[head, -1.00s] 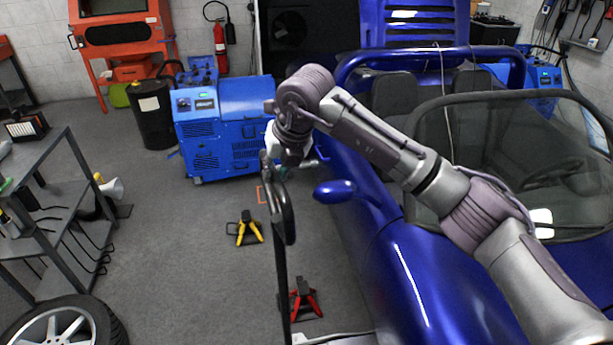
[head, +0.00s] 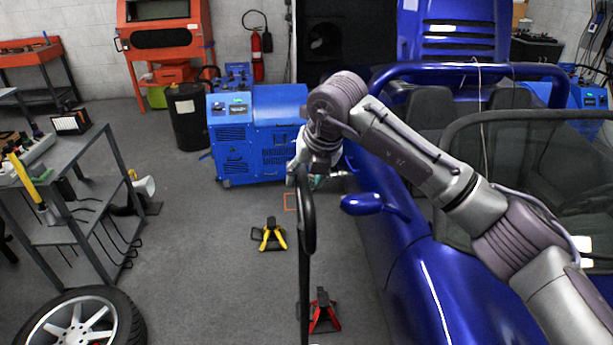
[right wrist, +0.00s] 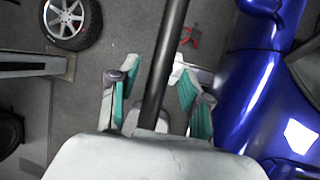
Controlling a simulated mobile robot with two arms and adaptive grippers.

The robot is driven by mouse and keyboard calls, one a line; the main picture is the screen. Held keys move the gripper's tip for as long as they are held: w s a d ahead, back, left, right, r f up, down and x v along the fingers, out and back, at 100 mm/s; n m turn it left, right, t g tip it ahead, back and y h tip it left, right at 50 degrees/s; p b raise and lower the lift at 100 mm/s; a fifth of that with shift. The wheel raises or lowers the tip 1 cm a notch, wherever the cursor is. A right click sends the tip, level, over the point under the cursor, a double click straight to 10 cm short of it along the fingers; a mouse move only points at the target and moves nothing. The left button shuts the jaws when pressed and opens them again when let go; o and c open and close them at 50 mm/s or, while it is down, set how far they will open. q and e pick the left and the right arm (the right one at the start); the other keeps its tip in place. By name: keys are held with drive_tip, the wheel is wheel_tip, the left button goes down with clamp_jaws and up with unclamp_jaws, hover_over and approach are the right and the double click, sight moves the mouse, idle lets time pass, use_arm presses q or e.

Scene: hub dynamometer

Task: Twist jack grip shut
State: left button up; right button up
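The jack grip (head: 307,218) is the dark upper part of an upright black jack handle at the middle of the head view. In the right wrist view the dark shaft (right wrist: 165,75) runs between my green-padded fingers. My right gripper (head: 311,178) is at the top of the grip. In the right wrist view my right gripper (right wrist: 158,98) is open around the shaft, with a gap on each side. The jack's lower body is out of the head view. My left gripper is not in view.
A blue car (head: 405,275) with a side mirror (head: 361,204) stands close on the right. A red stand (head: 322,314) and a yellow stand (head: 271,235) are on the floor. A shelf cart (head: 70,195) and wheel (head: 80,320) are on the left.

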drive_tip(key=v, duration=1.2)
